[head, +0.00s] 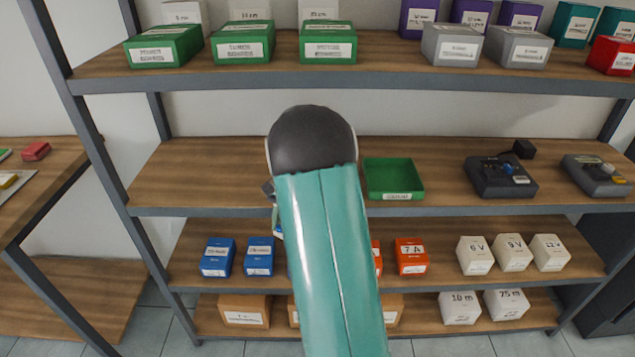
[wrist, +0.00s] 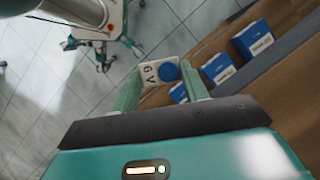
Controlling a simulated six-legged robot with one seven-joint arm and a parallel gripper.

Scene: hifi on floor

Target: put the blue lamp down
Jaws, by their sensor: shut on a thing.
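The blue lamp (wrist: 168,72) shows in the wrist view as a round blue cap on a small whitish block marked 6 V. My gripper (wrist: 160,77) is shut on it, with one green finger on each side of the block. The lamp is held up, with floor tiles and the shelf edge beyond it. In the head view my arm covers most of the gripper, and the lamp cannot be made out clearly there.
A shelf rack (head: 240,210) stands ahead. Its middle board holds a green tray (head: 393,180) and two dark devices (head: 500,177). The board below holds blue boxes (head: 217,257), red boxes (head: 411,257) and white voltage boxes (head: 474,255). The middle board's left part looks bare.

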